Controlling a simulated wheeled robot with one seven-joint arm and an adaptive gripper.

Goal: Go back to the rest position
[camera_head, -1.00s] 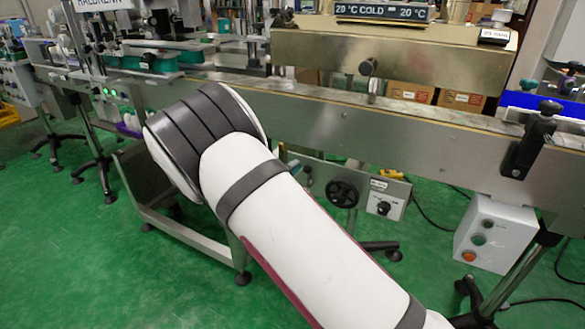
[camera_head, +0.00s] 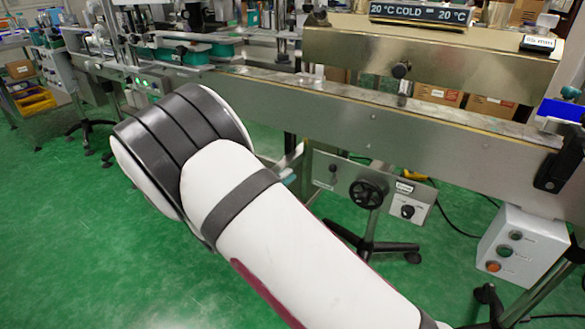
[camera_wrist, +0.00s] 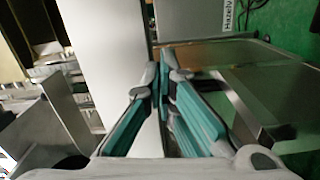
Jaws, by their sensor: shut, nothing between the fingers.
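My gripper (camera_wrist: 160,80) shows in the wrist view with its grey fingers and teal pads. The fingertips are close together and hold nothing. In the head view my white arm, with dark bands, fills the middle and hides most of the gripper. A small grey and teal part of it (camera_head: 289,172) shows past the arm's right edge, in front of the machine frame. In the wrist view, metal frame parts and a pale panel (camera_wrist: 108,55) lie beyond the fingers.
A long steel conveyor (camera_head: 370,120) runs across behind my arm. A control box (camera_head: 520,247) with buttons stands at the right. A black handwheel (camera_head: 367,194) sits below the conveyor. Green floor (camera_head: 60,220) is clear at the left.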

